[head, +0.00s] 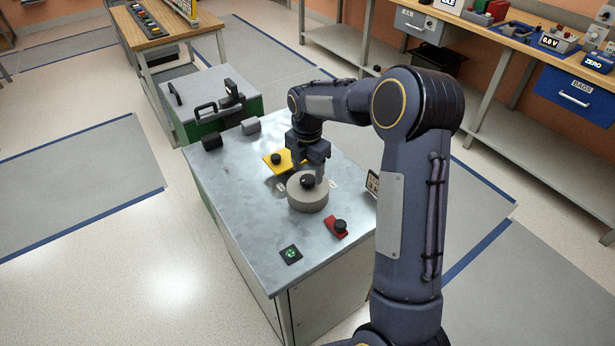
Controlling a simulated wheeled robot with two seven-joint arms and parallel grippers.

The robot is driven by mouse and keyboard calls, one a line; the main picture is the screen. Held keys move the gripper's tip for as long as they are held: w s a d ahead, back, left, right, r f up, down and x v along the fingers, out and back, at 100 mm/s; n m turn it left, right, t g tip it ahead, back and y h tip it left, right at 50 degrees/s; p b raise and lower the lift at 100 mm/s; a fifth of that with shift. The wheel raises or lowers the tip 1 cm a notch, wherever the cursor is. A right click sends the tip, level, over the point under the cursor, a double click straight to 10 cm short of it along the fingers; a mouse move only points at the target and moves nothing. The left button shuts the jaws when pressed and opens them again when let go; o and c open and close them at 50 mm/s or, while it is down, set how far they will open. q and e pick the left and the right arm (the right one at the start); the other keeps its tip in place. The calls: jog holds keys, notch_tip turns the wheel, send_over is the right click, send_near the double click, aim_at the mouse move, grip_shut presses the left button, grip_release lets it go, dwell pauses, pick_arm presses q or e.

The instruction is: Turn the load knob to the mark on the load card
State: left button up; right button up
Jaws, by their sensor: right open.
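A grey round drum (307,199) stands on the metal-topped bench, with a small black knob (307,181) on its top. I cannot tell by any label whether this is the load knob. My right gripper (309,174) points down, open, with its fingers just over and around the black knob; I cannot tell whether they touch it. A small dark-framed card or display (372,183) stands at the bench's right edge, partly hidden by my right arm; its marking is too small to read. My left gripper is out of view.
A yellow plate with a black knob (276,159) lies behind the drum, and a red block with a black knob (338,226) in front. A green-lit button (290,254) sits near the front edge of the bench top (246,215). A green case (212,100) stands behind.

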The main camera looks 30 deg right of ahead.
aim_at(308, 179)
jog(key=shift+f, duration=1.75)
jog(key=c, duration=1)
